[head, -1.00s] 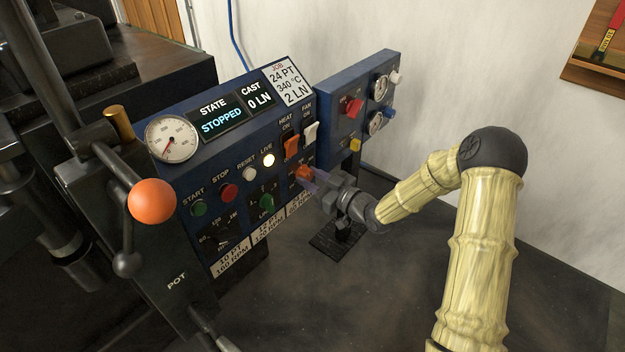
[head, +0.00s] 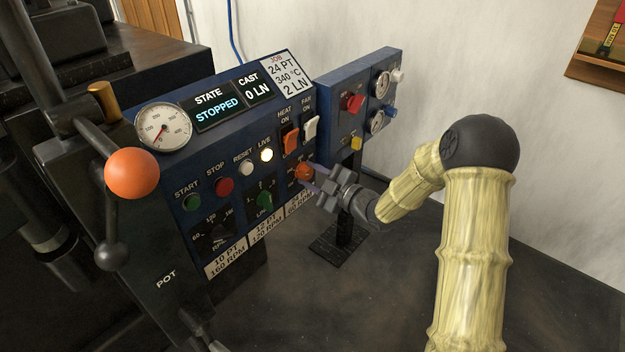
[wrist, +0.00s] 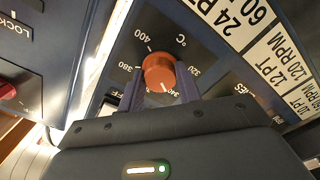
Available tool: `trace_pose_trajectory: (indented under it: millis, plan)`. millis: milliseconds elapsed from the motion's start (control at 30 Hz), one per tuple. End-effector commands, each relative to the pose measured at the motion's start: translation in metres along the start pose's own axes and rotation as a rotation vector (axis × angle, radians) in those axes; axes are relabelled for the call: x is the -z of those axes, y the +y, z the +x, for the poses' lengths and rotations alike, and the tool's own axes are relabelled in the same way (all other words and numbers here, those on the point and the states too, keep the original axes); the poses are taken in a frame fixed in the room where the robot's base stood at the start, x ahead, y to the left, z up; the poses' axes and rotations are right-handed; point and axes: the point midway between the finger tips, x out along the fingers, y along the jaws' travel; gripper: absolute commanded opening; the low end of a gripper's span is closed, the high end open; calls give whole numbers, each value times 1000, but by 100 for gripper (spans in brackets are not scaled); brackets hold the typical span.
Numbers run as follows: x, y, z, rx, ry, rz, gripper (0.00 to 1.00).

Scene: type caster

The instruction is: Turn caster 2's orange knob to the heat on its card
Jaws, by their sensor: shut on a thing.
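The orange knob (head: 303,171) sits at the lower right of the blue control panel (head: 190,110). It also shows in the wrist view (wrist: 158,70), on a black dial marked 320, 340, 380 and 400 °C; the 360 mark is hidden. A white line on the knob's lower edge points close to the 340 mark. My gripper (head: 312,178) is shut on the knob, with its purple fingers on either side in the wrist view (wrist: 160,92). The job card (head: 287,73) at the panel's top right reads 24 PT, 340 °C, 2 LN. The display (head: 217,114) reads STOPPED.
An orange rocker switch (head: 290,141) and a white one (head: 310,127) stand just above the knob. A green selector knob (head: 264,200) is to its left. A second blue box (head: 345,125) with gauges and a red knob stands on a post to the right, close to my gripper.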

Motion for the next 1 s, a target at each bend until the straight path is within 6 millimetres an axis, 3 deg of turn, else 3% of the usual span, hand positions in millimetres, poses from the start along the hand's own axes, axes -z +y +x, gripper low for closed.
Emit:
trace_pose_trajectory:
  millis: [500, 533, 633, 1000]
  plan:
    - [-1, -1, -1, 3, -3, -26, 11]
    - [-1, -1, -1, 3, -3, -26, 38]
    - [-1, -1, -1, 2, -2, -26, 56]
    - [0, 0, -4, 1, -2, -26, 56]
